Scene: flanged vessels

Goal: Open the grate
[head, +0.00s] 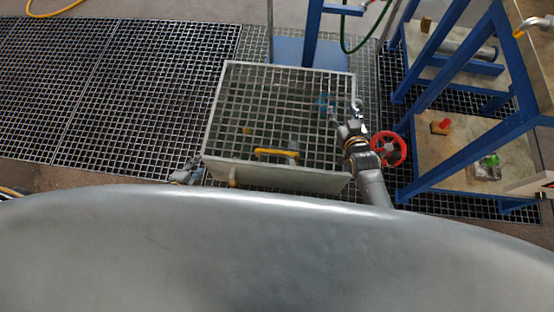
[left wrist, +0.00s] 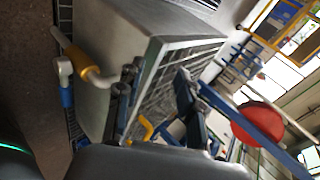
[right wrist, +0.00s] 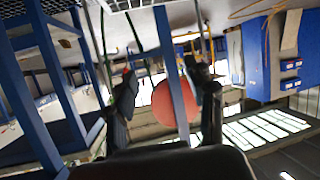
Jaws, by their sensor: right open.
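The grate (head: 290,115) is a metal grid that appears to lie flat across the top of a pale grey box (head: 265,176). A yellow handle (head: 277,153) sits along its near edge. My left gripper (head: 184,175) is low beside the box's near left corner, partly hidden by my own body. In the left wrist view its fingers (left wrist: 158,95) are apart, with the box, the grid and the yellow handle (left wrist: 147,128) beyond them. My right gripper (head: 345,107) is over the right side of the grate. In the right wrist view its fingers (right wrist: 165,90) are open and empty.
A red handwheel (head: 388,148) stands just right of the box, close to my right arm. A blue frame with shelves (head: 470,150) fills the right side. A blue post (head: 312,35) rises behind the box. Open grid floor (head: 110,90) lies to the left.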

